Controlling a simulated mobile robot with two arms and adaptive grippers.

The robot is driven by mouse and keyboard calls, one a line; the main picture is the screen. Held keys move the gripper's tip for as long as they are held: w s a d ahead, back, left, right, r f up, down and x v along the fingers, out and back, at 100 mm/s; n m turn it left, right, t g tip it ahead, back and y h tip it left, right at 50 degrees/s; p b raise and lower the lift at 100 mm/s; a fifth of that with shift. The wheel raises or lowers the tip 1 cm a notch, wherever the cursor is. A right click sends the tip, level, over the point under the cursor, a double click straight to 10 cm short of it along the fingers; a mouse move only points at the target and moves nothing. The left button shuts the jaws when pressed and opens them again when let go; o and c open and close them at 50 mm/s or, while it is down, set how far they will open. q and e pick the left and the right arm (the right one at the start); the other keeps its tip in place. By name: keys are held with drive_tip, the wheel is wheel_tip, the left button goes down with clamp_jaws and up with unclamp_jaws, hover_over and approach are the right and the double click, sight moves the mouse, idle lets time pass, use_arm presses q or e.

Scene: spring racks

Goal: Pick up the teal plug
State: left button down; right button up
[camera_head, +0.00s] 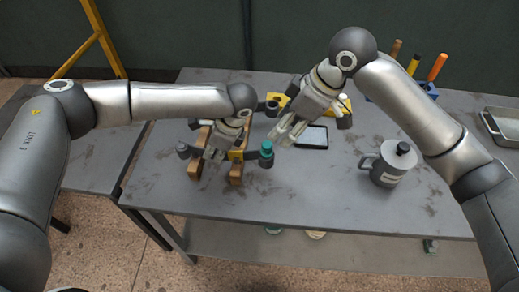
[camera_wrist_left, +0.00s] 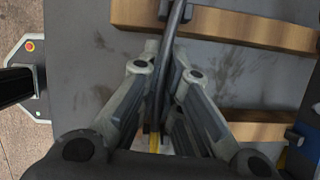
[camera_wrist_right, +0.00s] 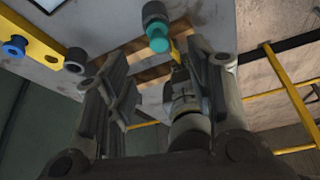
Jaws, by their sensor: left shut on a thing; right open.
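The teal plug (camera_head: 266,147) sits on a dark grey cylinder at the right end of a dark bar (camera_head: 250,155). The plug also shows in the right wrist view (camera_wrist_right: 158,40), above my open right gripper's fingers. My left gripper (camera_head: 216,156) is shut on a dark, narrow curved piece, seen between its fingers in the left wrist view (camera_wrist_left: 172,60). It is over the wooden rails (camera_head: 194,165). My right gripper (camera_head: 286,132) is open, with nothing seen between its fingers, above and right of the plug and apart from it.
A grey lidded mug (camera_head: 388,165) stands on the right of the table (camera_head: 330,190). A holder with orange and yellow handles (camera_head: 430,88) and a metal tray (camera_head: 503,125) are farther right. The front middle is clear.

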sight(265, 143)
use_arm(q)
drive_tip(key=shift+w+r, duration=0.25)
use_arm(e)
drive_tip(key=a+f, duration=0.1)
drive_tip(key=f, duration=0.2)
drive_tip(key=w+a+f+m, duration=0.1)
drive_tip(key=a+f, duration=0.1)
drive_tip(key=f, duration=0.1)
drive_tip(key=a+f+m+t, duration=0.1)
drive_tip(key=f, duration=0.2)
drive_tip(key=shift+w+a+f, duration=0.15)
drive_tip(key=shift+w+a, duration=0.15)
drive_tip(key=c, duration=0.9)
drive_tip(key=shift+r, duration=0.45)
wheel_tip(265, 143, up, 3)
drive_tip(key=shift+f, duration=0.2)
drive_tip(key=s+d, duration=0.9)
drive_tip(key=d, duration=0.6)
drive_tip(key=shift+s+d, duration=0.2)
